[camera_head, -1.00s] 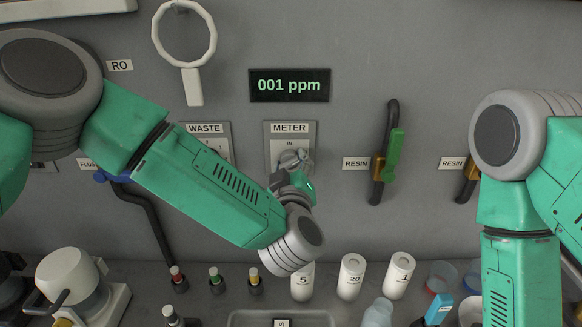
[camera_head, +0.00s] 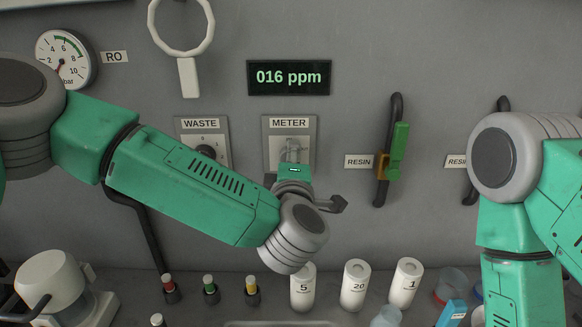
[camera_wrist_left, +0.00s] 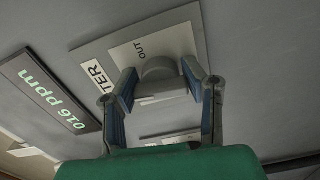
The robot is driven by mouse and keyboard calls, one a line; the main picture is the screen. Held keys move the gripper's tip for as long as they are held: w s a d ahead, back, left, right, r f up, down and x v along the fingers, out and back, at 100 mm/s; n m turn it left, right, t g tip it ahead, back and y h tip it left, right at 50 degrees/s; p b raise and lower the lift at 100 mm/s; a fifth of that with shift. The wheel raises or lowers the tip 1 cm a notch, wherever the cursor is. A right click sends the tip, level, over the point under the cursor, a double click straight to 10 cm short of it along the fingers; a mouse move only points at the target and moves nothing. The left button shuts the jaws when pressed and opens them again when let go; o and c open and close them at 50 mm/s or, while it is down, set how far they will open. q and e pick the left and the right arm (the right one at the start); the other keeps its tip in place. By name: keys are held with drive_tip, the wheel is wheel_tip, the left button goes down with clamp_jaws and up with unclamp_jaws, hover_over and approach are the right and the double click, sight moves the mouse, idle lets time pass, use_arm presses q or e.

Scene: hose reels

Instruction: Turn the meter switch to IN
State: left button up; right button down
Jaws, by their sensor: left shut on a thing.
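The meter switch is a grey knob (camera_head: 294,151) on a light plate (camera_head: 271,135) labelled METER, below a display (camera_head: 289,77) reading 016 ppm. My left gripper (camera_head: 294,165) reaches it from below. In the left wrist view, the fingers of the gripper (camera_wrist_left: 160,88) are shut on the knob (camera_wrist_left: 159,70), one on each side. The word OUT shows on the plate (camera_wrist_left: 175,38) above the knob in that view. The IN mark cannot be seen. My right arm comes in at the right, but its gripper is outside the picture.
The WASTE switch (camera_head: 206,151) is left of the meter plate, partly behind my left arm. A green resin handle (camera_head: 399,150) is to the right.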

use_arm(q)
drive_tip(key=shift+s+d+f+n+b, duration=0.2)
drive_tip(key=shift+f+n+b, duration=0.1)
drive_tip(key=shift+f+n, duration=0.2)
drive_tip(key=shift+r, duration=0.1)
drive_tip(key=o, duration=1.2)
drive_tip(key=shift+w+r, duration=0.1)
drive_tip(key=shift+r, duration=0.05)
drive_tip(key=shift+r+n, duration=0.1)
drive_tip(key=shift+n, duration=0.2)
